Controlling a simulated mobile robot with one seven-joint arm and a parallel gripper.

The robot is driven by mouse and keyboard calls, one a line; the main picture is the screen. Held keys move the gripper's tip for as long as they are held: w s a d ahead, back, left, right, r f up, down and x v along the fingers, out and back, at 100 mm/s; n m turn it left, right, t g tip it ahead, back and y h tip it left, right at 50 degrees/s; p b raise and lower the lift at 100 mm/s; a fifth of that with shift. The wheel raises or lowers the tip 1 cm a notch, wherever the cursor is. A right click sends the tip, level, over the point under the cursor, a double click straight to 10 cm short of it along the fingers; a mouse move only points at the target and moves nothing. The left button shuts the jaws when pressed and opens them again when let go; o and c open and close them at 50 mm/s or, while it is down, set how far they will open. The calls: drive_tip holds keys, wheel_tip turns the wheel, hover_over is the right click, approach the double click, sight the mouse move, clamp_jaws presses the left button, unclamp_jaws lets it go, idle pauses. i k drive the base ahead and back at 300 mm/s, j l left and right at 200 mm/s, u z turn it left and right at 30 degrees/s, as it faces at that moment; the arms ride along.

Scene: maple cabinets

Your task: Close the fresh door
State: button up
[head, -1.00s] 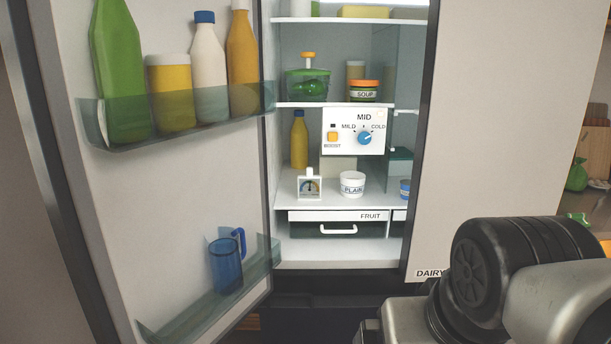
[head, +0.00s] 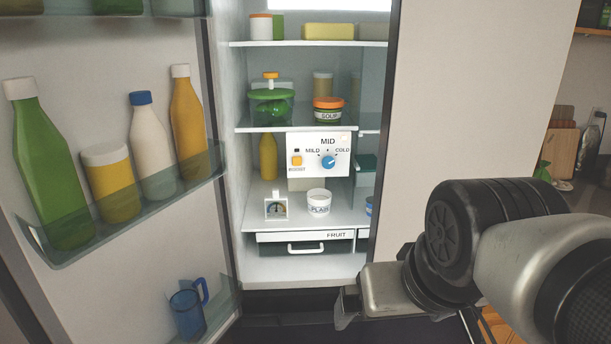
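An open fridge door (head: 120,185) fills the left of the head view, its inner side with bottle shelves facing me. No "fresh" label shows on it. The lit fridge compartment (head: 300,265) behind it is exposed. A white door panel (head: 470,100) covers the right side and looks shut. My gripper (head: 347,308) is low in the middle, in front of the fridge's lower edge and apart from the open door. Its fingers are small and partly hidden by my arm, so its opening is unclear.
The door shelf holds a green bottle (head: 52,165), a yellow jar (head: 110,183), a white bottle (head: 153,150) and an orange bottle (head: 187,115). A blue jug (head: 187,312) stands on the lower door shelf. A fruit drawer (head: 305,243) is shut inside. A counter lies far right.

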sight(113, 192)
drive_tip(key=i+l, duration=0.4)
drive_tip(key=l, duration=0.2)
drive_tip(key=k+j, duration=0.15)
drive_tip(key=j, duration=0.25)
drive_tip(key=k+j, duration=0.15)
drive_tip(key=j, duration=0.25)
drive_tip(key=k+j, duration=0.15)
drive_tip(key=j, duration=0.25)
drive_tip(key=k+j, duration=0.15)
drive_tip(key=j, duration=0.25)
drive_tip(key=k+j, duration=0.15)
drive_tip(key=j, duration=0.25)
drive_tip(key=k+j, duration=0.15)
drive_tip(key=j, duration=0.25)
drive_tip(key=k+j, duration=0.15)
drive_tip(key=j, duration=0.2)
drive_tip(key=i, duration=0.5)
drive_tip(key=u, duration=0.05)
